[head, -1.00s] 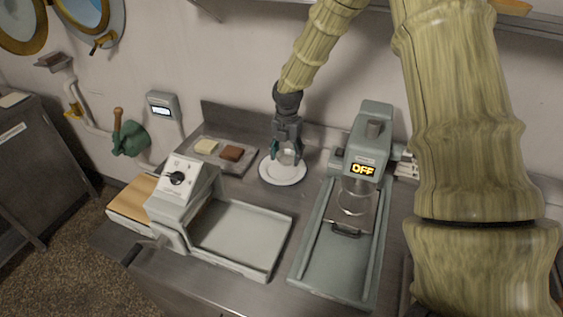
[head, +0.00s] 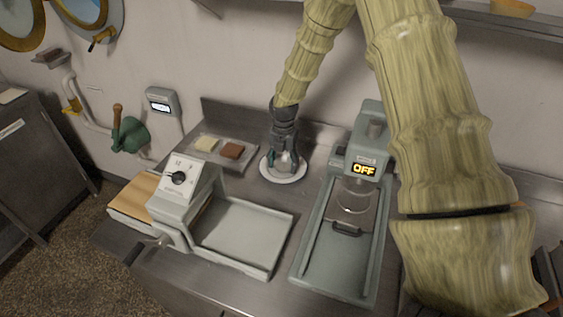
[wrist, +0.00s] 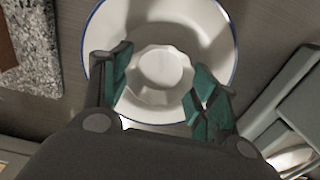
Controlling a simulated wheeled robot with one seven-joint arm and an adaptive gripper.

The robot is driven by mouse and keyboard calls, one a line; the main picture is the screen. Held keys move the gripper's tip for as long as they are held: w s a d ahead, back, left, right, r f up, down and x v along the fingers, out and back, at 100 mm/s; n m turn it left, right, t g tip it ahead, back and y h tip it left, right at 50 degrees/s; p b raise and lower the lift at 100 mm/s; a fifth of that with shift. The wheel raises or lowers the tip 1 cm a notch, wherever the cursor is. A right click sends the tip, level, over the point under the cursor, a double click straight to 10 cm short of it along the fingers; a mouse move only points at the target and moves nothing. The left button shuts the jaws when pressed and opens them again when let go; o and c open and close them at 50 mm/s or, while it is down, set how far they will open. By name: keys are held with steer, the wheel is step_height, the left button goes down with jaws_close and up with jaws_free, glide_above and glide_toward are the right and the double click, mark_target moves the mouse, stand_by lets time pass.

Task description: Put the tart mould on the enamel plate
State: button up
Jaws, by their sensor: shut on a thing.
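The enamel plate (head: 283,179) is white and round and lies on the steel counter near the wall. It also shows in the wrist view, with a blue rim (wrist: 229,58). The tart mould (wrist: 160,72) is pale and fluted and sits between my fingers over the middle of the plate. My gripper (head: 283,165) points down over the plate. In the wrist view my gripper (wrist: 160,88) is shut on the mould, one green-padded finger on each side. I cannot tell whether the mould touches the plate. In the head view my fingers mostly hide it.
A tray with a pale block and a brown block (head: 231,151) lies left of the plate. A grey press marked OFF (head: 365,168) stands close on the right. A machine with a dial (head: 178,178) and a shallow tray (head: 240,236) stands in front.

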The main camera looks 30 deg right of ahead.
mark_target(283, 167)
steer(key=o, duration=0.8)
steer(key=shift+w+f, duration=0.15)
steer(key=shift+f, duration=0.1)
steer(key=shift+c, duration=0.2)
steer(key=shift+r, duration=0.35)
step_height(283, 167, up, 12)
steer(key=b, duration=0.3)
steer(key=shift+b, duration=0.4)
steer(key=shift+f, duration=0.1)
